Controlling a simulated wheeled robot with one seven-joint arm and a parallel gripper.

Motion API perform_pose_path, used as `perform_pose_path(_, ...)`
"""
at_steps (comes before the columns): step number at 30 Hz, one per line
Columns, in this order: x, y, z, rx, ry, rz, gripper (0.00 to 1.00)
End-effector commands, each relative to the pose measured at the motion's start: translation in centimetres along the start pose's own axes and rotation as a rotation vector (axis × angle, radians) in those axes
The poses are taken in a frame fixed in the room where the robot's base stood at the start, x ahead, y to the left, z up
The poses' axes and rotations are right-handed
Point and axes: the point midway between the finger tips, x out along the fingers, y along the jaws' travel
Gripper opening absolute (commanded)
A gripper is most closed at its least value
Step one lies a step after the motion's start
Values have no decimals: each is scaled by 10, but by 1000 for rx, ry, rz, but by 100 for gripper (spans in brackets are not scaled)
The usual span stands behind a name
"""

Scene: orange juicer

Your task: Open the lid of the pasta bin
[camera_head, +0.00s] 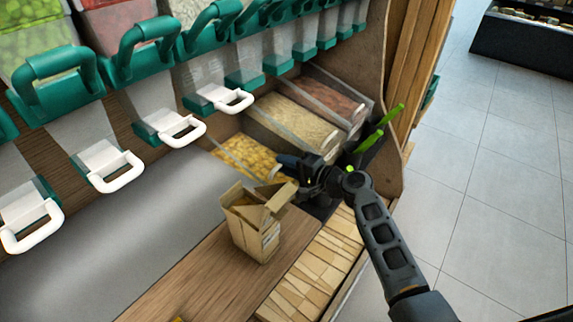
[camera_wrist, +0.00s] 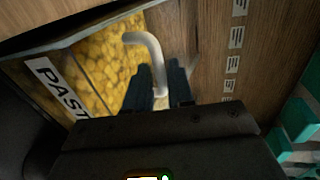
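The pasta bin (camera_head: 250,155) is a clear-lidded bin of yellow pasta at the left end of the lower row. In the wrist view the bin (camera_wrist: 105,65) shows its pasta through the clear lid, with a partly cut-off "PAST" label (camera_wrist: 58,88). A pale bent lid handle (camera_wrist: 150,48) runs down between the two dark fingers of my gripper (camera_wrist: 160,82). The fingers are close together, one on each side of the handle, and look shut on it. In the head view my gripper (camera_head: 288,162) is at the bin's front right corner; it hides part of the handle. The lid looks down.
An open cardboard box (camera_head: 258,225) stands on the wooden counter just in front of my gripper. Two more lidded bins (camera_head: 295,125) lie to the right. White-handled dispensers (camera_head: 180,128) hang above and left. Green-handled tools (camera_head: 376,128) stand close right of my arm.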

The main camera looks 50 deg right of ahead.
Motion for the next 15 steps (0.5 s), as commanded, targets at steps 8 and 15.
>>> perform_pose_path(8, 1, 0, 0, 0, 0, 0, 18)
perform_pose_path(15, 0, 0, 0, 0, 0, 1, 0)
